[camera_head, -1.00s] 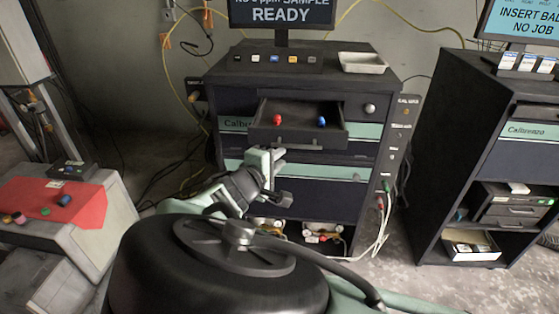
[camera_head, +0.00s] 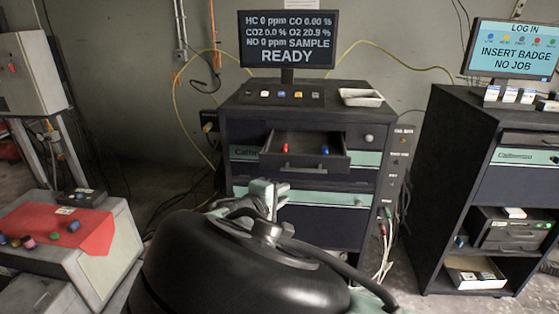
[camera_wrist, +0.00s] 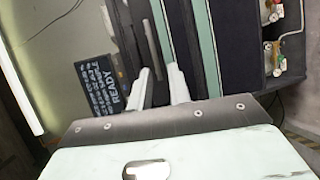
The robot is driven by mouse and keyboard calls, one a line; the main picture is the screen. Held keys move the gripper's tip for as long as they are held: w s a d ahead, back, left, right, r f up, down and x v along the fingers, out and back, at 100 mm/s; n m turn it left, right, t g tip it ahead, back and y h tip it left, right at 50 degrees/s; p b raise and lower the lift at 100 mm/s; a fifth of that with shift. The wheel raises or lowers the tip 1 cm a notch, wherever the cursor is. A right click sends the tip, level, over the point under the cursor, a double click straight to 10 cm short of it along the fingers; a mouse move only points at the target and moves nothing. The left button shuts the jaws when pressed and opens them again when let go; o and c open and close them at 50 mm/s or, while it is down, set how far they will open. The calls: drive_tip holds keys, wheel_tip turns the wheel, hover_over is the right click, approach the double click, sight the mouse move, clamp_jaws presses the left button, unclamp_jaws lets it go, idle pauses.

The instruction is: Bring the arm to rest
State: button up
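My gripper (camera_head: 266,186) is in front of the dark cabinet (camera_head: 330,222), below its open drawer (camera_head: 305,168). The wrist view shows its two pale fingers (camera_wrist: 160,80) apart with nothing between them, so it is open and empty. My arm is folded close over my dark rounded body, which hides part of it in the head view. The drawer holds a red item (camera_head: 285,148) and a blue item (camera_head: 325,149). The gripper looks apart from the drawer, but its exact distance from the cabinet front cannot be told.
A monitor (camera_head: 288,40) reading READY and a white tray (camera_head: 361,97) stand on the cabinet. A second dark cabinet (camera_head: 450,200) with a log-in screen (camera_head: 512,48) is at right. A grey bench with a red mat (camera_head: 90,228) is at left. Hoses (camera_head: 384,240) hang at the cabinet's right side.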

drive_tip(key=s+d+f+m+g+y, duration=0.1)
drive_tip(key=s+d+f+m+g, duration=0.3)
drive_tip(key=s+d+g, duration=0.65)
drive_tip(key=s+d+r+g+y, duration=0.1)
drive_tip(key=s+r, duration=0.4)
drive_tip(key=s, duration=0.7)
drive_tip(key=s+d+r+m+g+y, duration=0.1)
drive_tip(key=s+d+r+y, duration=0.3)
drive_tip(key=s, duration=0.8)
drive_tip(key=shift+s+d+r+g+y, duration=0.15)
drive_tip(key=shift+s+r+g+y, duration=0.2)
drive_tip(key=shift+r+y, duration=0.65)
drive_tip(key=shift+w+f, duration=0.1)
